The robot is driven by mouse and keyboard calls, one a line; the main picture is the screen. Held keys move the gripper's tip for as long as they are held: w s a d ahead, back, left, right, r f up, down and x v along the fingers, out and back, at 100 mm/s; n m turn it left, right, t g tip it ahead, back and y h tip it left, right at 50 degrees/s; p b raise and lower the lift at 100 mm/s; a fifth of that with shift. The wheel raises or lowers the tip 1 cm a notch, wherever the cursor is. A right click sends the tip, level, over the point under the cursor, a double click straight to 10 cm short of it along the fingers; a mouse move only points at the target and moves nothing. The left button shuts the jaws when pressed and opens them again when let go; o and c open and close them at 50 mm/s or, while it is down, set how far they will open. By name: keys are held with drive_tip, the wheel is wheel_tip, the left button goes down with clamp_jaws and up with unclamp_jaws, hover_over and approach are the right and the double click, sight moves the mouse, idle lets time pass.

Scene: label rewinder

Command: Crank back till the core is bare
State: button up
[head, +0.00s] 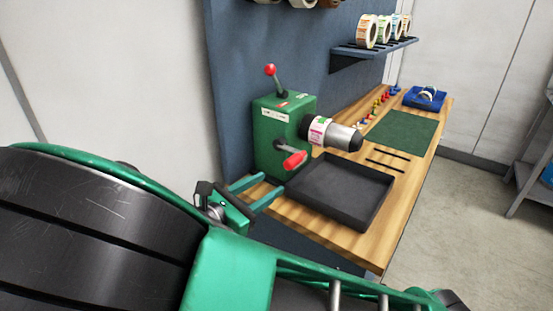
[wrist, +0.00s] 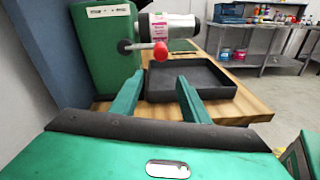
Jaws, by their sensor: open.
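The green label rewinder (head: 270,143) stands on the wooden bench, with a red-knobbed lever (head: 272,75) upright on its top. A roll of labels (head: 318,130) sits around its silver spindle (head: 341,135). The crank with its red handle (head: 295,160) is on the rewinder's near side; the handle also shows in the wrist view (wrist: 160,51). My gripper (head: 262,187) is open and empty, in front of the rewinder and apart from the crank handle. In the wrist view its two green fingers (wrist: 156,88) point toward the rewinder and the tray, below the handle.
A black tray (head: 372,207) lies on the bench (head: 398,215) below the spindle. Beyond it are a green mat (head: 403,132), small coloured pieces (head: 375,108) and a blue tray (head: 425,98). A wall shelf (head: 375,50) holds several label rolls.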

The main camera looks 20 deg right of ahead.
sight(286, 166)
drive_tip(key=shift+n+t+h, duration=0.3)
drive_tip(key=shift+t, duration=0.3)
drive_tip(key=x, duration=0.3)
drive_tip(key=r+x, duration=0.1)
drive_tip(key=x, duration=0.6)
drive_tip(key=shift+d+r, duration=0.2)
drive_tip(key=shift+r, duration=0.05)
drive_tip(key=shift+c, duration=0.7)
clamp_jaws()
drive_tip(key=shift+d, duration=0.1)
